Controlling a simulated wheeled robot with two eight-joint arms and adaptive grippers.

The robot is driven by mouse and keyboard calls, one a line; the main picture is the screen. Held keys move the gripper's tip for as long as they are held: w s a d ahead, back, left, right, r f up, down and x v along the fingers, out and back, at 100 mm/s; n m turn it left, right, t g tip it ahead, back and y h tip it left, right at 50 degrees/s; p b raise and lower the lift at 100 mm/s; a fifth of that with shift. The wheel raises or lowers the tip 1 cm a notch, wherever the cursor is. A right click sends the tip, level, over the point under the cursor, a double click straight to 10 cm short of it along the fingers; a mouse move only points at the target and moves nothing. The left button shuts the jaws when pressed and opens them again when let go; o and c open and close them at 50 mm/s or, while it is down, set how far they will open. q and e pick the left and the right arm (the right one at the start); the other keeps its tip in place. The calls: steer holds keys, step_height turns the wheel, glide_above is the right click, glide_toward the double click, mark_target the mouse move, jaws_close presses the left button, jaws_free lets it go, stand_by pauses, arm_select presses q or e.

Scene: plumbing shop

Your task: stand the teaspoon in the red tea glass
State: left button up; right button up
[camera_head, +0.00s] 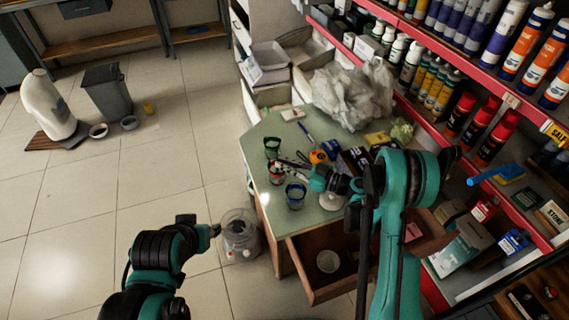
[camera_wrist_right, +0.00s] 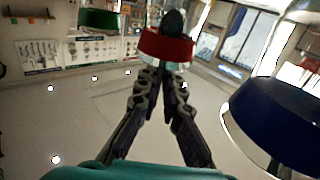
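The red tea glass (camera_head: 277,172) stands on the green tabletop between the other two glasses. Its red band (camera_wrist_right: 165,47) shows just beyond my right fingertips in the right wrist view. My right gripper (camera_wrist_right: 163,72) has its fingers drawn close together and appears shut on the teaspoon. A dark rounded end (camera_wrist_right: 172,22), which I take for the teaspoon's, shows above the red band; its stem is mostly hidden. In the head view my right gripper (camera_head: 299,166) reaches left to the red glass. My left gripper (camera_head: 204,228) hangs off the table's left side; its fingers are unclear.
A green glass (camera_head: 272,146) stands behind the red one and a blue glass (camera_head: 295,196) in front, close to my right gripper. Small items crowd the tabletop's right. A drawer (camera_head: 318,291) is open below. A red-edged shelf (camera_head: 480,62) rises at right.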

steer(key=o, duration=0.4)
steer(key=shift+o, duration=0.2)
steer(key=shift+r, duration=0.1)
step_height(320, 180, up, 10)
stand_by(0.9)
